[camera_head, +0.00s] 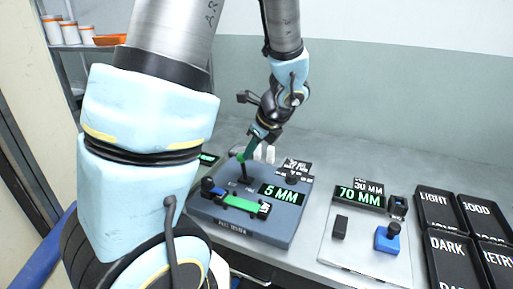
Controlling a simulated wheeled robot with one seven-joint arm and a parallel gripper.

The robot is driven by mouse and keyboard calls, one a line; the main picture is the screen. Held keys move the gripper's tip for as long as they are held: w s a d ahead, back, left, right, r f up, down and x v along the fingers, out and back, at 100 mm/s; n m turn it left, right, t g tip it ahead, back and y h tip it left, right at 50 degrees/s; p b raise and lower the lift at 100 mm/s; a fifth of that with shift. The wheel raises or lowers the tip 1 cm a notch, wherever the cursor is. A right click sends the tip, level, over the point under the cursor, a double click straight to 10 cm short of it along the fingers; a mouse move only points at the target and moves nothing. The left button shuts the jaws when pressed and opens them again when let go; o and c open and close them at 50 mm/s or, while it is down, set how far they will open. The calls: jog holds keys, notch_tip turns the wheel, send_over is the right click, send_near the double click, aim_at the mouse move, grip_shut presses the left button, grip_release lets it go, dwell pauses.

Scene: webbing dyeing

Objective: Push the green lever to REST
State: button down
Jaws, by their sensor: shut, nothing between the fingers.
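A blue-grey box (228,226) with a lit "5 MM" display (282,195) stands on the bench in the middle. My gripper (264,153) is at the lever's upper part, with pale fingertips just right of the green handle. The fingers look shut and empty; whether they touch the lever I cannot tell. A green bar (240,204) lies along the box's front. No REST marking can be read.
A pale panel (342,250) to the right carries a "70 MM" display (360,197), a black block (340,227) and a blue block (387,238). Black labelled trays (451,259) stand at the far right. The bench behind is clear.

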jog(key=shift+w+a, duration=0.3)
jog(key=shift+a, duration=0.3)
jog(key=shift+w+a, duration=0.3)
jog(key=shift+a, duration=0.3)
jog(key=shift+r, duration=0.1)
